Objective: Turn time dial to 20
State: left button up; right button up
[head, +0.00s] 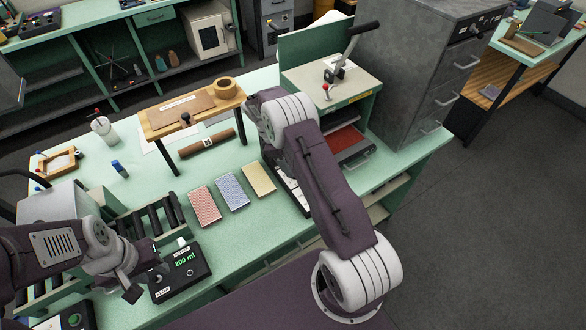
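No dial that I can read as a time dial shows. A black control box (182,272) at the front left has a green display reading "200 ml"; my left gripper (148,281) is over its left side, and its two fingers look apart with nothing between them. I cannot tell whether they touch the box. A grey cabinet (425,75) at the back right has a dark panel (476,25) with small knobs, too small to read. My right arm reaches across the middle of the bench; its gripper is hidden behind the arm.
Red, blue and yellow blocks (231,191) lie on the green bench (225,255). A black roller rack (150,218) is behind the control box. A wooden stand (190,107) and a lever press (335,75) stand farther back. A white-edged device is partly hidden by my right arm.

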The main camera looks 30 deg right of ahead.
jog(key=v, duration=0.6)
jog(key=shift+r+b, duration=0.15)
jog(key=shift+b, duration=0.15)
